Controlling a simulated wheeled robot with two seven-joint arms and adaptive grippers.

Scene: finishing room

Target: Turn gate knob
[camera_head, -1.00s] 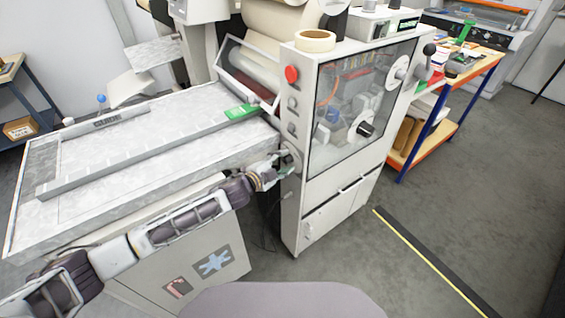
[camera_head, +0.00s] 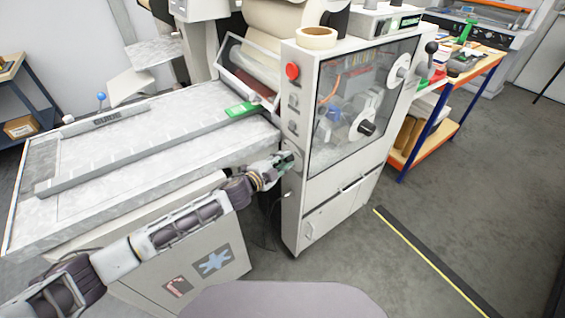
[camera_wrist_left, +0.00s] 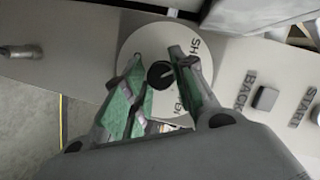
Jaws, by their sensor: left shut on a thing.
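The gate knob (camera_wrist_left: 160,74) is a small dark knob in the middle of a round pale dial (camera_wrist_left: 139,40). Parts of lettering, "SH" and "EN", show on the dial. My left gripper (camera_head: 290,160) is at the narrow left side of the white machine cabinet (camera_head: 292,205), below the red button. In the left wrist view its two green-padded fingers (camera_wrist_left: 160,82) lie on either side of the knob, shut on it. In the head view the gripper largely covers the knob and dial. My right gripper is not in view.
Buttons marked BACK (camera_wrist_left: 265,98) and START (camera_wrist_left: 302,118) sit beside the dial. A red button (camera_head: 292,71) is higher up the cabinet's edge. The feed table (camera_head: 45,215) with its guide bar is left of the cabinet, close above my left arm. The floor at right is open.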

